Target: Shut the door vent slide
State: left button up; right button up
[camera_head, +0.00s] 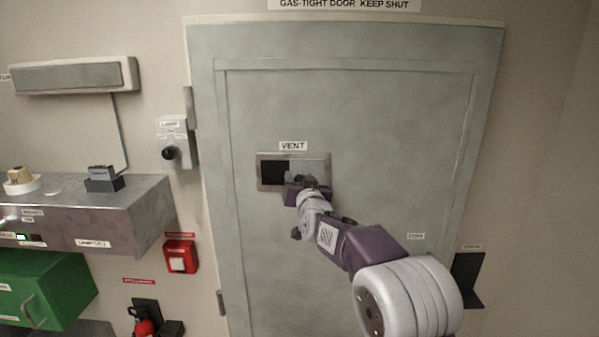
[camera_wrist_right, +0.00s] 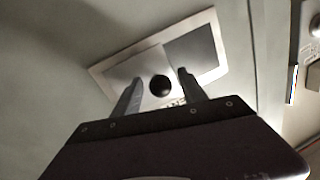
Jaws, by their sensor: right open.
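The door vent (camera_head: 258,172) is a metal-framed rectangle at the middle of the grey-green door, under a VENT label. Its left part is a dark opening (camera_head: 273,171); the grey slide plate (camera_head: 310,167) covers the right part. In the right wrist view, the vent frame (camera_wrist_right: 102,69) lies tilted, with a round dark knob (camera_wrist_right: 160,86) on the slide. My right gripper (camera_head: 308,181) is in front of the vent's lower right part. In the right wrist view its open fingers (camera_wrist_right: 159,80) stand on either side of the knob; contact cannot be told. My left gripper is out of view.
A lamp switch box (camera_head: 173,142) is on the wall left of the door (camera_head: 360,110). A metal shelf unit (camera_head: 120,215), a green box (camera_head: 50,285) and a red wall box (camera_head: 180,256) are at the left. A dark bracket (camera_head: 467,280) is at the lower right.

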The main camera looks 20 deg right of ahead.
jog(key=shift+w+d+f, duration=0.1)
jog(key=shift+w+d, duration=0.1)
jog(key=shift+s+a, duration=0.1)
jog(key=shift+s, duration=0.1)
jog(key=shift+s+a+r, duration=0.15)
jog(key=shift+a+r, duration=0.05)
jog(key=c, duration=0.5)
grip_shut()
dwell(0.4)
